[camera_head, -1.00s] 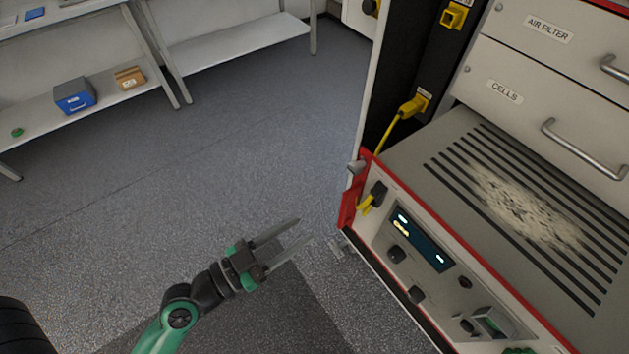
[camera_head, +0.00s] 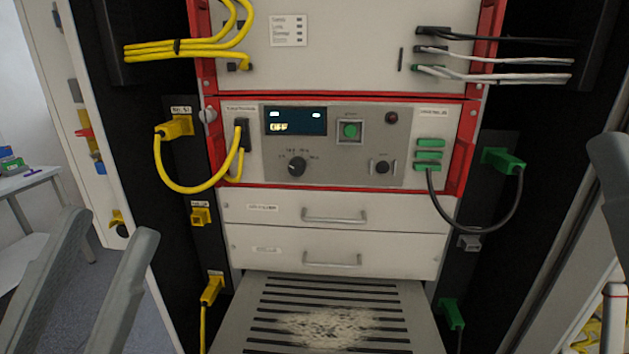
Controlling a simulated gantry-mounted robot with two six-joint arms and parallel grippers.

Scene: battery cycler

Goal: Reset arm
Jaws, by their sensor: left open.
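My left gripper (camera_head: 110,225) shows at the lower left, its two long grey fingers pointing up and spread apart. It is open, with nothing between the fingers, and stands in front of the cabinet's left side. A grey finger-like part at the right edge (camera_head: 611,165) looks like my right gripper, mostly out of frame. I cannot tell its opening. The cycler's control panel (camera_head: 340,172) is in the middle, with a lit display (camera_head: 295,121) that reads OFF, a green button (camera_head: 350,130) and knobs.
A yellow cable (camera_head: 190,190) loops at the panel's left, a dark cable (camera_head: 490,230) at its right. Two closed drawers (camera_head: 280,213) lie below. Under them, a slotted grey panel (camera_head: 410,330) sticks out with a dusty patch. A white table (camera_head: 30,180) stands far left.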

